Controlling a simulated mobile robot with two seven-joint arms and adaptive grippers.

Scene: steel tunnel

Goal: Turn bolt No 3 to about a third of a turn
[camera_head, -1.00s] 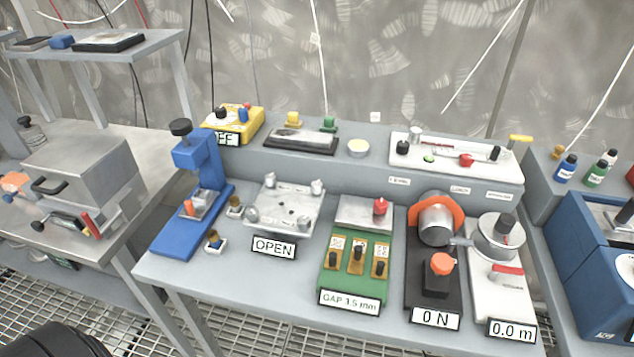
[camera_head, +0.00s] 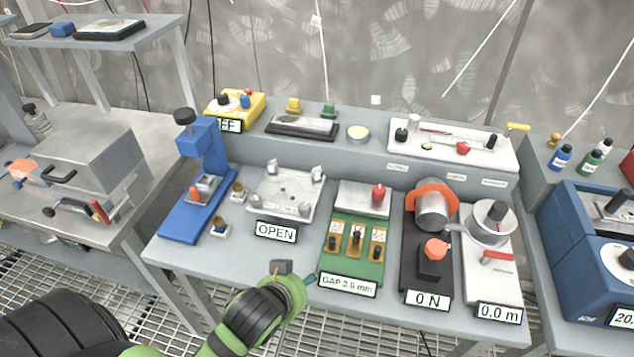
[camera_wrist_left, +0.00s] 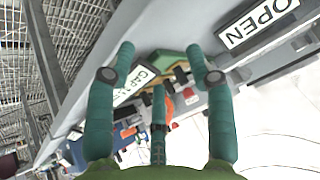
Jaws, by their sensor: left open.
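The green gap fixture (camera_head: 366,270) stands at the middle front of the bench with a plate reading about "GAP 3.5 mm" (camera_head: 348,286). My left gripper (camera_head: 300,283) is low in front of the bench, left of the gap plate. In the left wrist view its teal fingers (camera_wrist_left: 160,62) are spread and empty, with the gap plate (camera_wrist_left: 134,88) beyond them. My right gripper is not in view.
The silver clamp plate (camera_head: 286,193) with its OPEN sign (camera_head: 276,231) lies left of the fixture. A black stand with an orange knob (camera_head: 435,249) is close on its right. A blue press (camera_head: 203,150) stands further left. The bench's front edge is near my gripper.

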